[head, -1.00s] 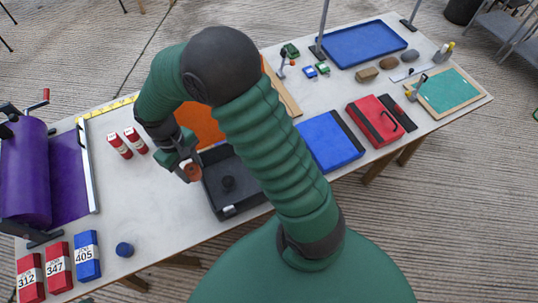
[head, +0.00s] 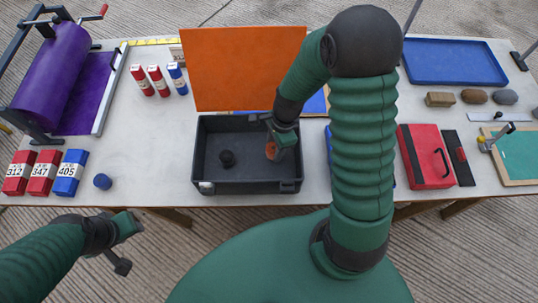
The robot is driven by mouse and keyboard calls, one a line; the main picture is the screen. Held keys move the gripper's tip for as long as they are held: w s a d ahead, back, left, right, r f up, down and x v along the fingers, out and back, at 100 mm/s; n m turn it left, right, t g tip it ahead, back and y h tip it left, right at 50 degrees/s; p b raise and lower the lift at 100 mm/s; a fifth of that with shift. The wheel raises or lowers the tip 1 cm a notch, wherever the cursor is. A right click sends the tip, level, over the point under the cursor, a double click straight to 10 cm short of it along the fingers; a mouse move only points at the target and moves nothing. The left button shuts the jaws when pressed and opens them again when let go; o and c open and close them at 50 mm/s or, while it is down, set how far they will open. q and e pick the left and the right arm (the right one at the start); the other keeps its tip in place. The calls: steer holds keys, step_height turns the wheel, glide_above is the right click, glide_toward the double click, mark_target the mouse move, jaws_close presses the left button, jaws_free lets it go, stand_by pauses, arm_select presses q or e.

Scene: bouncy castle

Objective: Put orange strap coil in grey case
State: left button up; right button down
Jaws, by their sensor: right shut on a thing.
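The grey case (head: 205,150) is an open dark grey box near the front edge of the table. My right gripper (head: 272,146) is shut on the orange strap coil (head: 271,151), over the right part of the case. The gripper partly hides the coil; its exact height above the case floor is hard to tell. My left gripper (head: 128,243) is open and empty, in front of the table at the lower left.
An orange panel (head: 240,65) stands upright behind the case. A red case (head: 424,155) and blue tray (head: 455,62) are to the right. Bare table lies left of the case.

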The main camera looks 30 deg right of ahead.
mark_target(270, 156)
steer(key=f, duration=0.3)
steer(key=shift+d+f, duration=0.2)
steer(key=shift+d, duration=0.1)
steer(key=shift+a+f, duration=0.15)
steer(key=shift+a, duration=0.1)
steer(key=shift+a+r, duration=0.2)
steer(key=shift+a, duration=0.5)
steer(key=shift+a+f+b, duration=0.1)
steer(key=shift+a+b, duration=0.05)
steer(key=shift+b, duration=0.15)
steer(key=c, duration=1.2)
jaws_free()
steer(key=shift+f, duration=0.1)
steer(key=shift+c, duration=0.2)
steer(key=o, duration=0.4)
steer(key=shift+d, duration=0.45)
steer(key=shift+o, duration=0.2)
steer(key=shift+d+f, duration=0.1)
steer(key=shift+d, duration=0.05)
arm_select(q)
steer(key=shift+s+a+f, duration=0.1)
steer(key=shift+f, duration=0.25)
